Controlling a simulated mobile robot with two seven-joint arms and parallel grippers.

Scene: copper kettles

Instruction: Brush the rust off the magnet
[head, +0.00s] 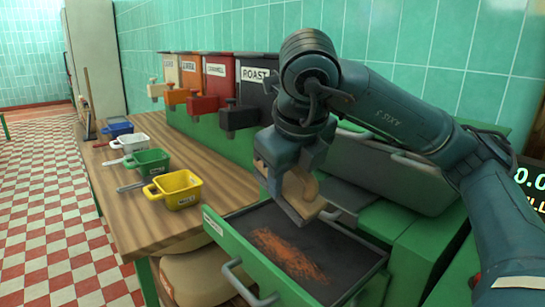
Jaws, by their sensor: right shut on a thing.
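A dark flat magnet plate (335,255) lies in an open green drawer (225,235). An orange-brown patch of rust (288,254) covers the left middle part of the plate. My right gripper (297,205) is shut on a tan wooden brush (298,186), at the back part of the plate, behind the rust. The brush's bristles are hidden, so I cannot tell whether they touch the plate. My left gripper is out of view.
A wooden counter (145,215) at left holds a yellow scoop (178,190), a green scoop (148,160) and others. Labelled dispensers, including a black one marked ROAST (252,95), stand behind. Sacks (195,275) sit below the counter. A dark display (530,180) is at right.

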